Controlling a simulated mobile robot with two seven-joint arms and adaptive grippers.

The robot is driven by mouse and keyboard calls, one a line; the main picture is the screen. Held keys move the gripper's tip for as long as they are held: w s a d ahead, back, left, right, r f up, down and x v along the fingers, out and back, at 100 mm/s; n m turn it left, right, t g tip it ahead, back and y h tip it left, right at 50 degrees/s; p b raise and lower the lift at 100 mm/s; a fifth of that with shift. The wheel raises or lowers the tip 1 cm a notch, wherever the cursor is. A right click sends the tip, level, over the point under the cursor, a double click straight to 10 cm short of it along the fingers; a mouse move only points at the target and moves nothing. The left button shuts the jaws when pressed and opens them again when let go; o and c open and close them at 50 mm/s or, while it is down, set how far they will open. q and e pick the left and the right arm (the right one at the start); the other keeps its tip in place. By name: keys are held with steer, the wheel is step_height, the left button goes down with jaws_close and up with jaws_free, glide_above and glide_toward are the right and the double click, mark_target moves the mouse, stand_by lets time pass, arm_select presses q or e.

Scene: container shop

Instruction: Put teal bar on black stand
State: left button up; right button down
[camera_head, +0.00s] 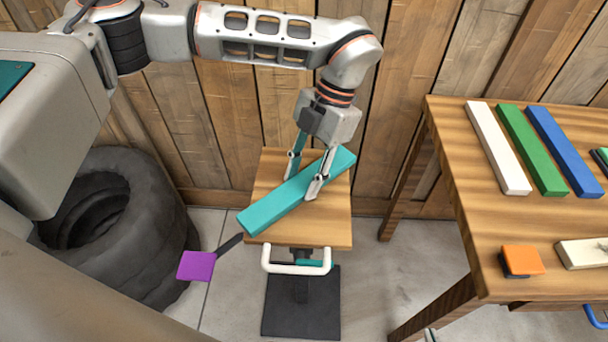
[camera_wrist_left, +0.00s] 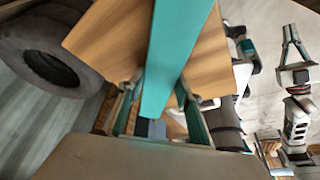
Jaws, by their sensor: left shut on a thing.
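The teal bar (camera_head: 275,205) is long and flat and lies diagonally over a small wood-topped stand. It also shows in the left wrist view (camera_wrist_left: 175,55). My left gripper (camera_head: 303,179) is shut on the bar near its middle, from above. The stand has a square wooden top (camera_head: 270,168) and a black post and base (camera_head: 300,318). The bar's lower left end reaches the front left edge of the top. I cannot tell whether the bar touches the wood. What looks like my right gripper (camera_wrist_left: 291,48) is small at the right of the left wrist view, away from the bar.
A wooden table (camera_head: 450,228) at the right holds white (camera_head: 498,150), green (camera_head: 532,152) and blue bars (camera_head: 563,153) and an orange block (camera_head: 523,261). A white handle (camera_head: 297,268) and a purple plate (camera_head: 196,266) stick out by the stand. A tire (camera_head: 150,235) stands left; a plank wall is behind.

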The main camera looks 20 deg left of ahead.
arm_select(q)
steer(key=shift+r, duration=0.15)
steer(key=o, duration=1.3)
steer(key=shift+c, duration=0.2)
arm_select(e)
steer(key=shift+w+r, duration=0.15)
steer(key=shift+r, duration=0.15)
steer(key=shift+f, duration=0.15)
arm_select(q)
steer(key=shift+r, duration=0.2)
steer(key=p+v, duration=0.1)
steer(key=v, duration=1)
steer(key=shift+r, duration=0.3)
arm_select(e)
steer(key=shift+r, duration=0.25)
arm_select(q)
steer(key=shift+w, duration=0.15)
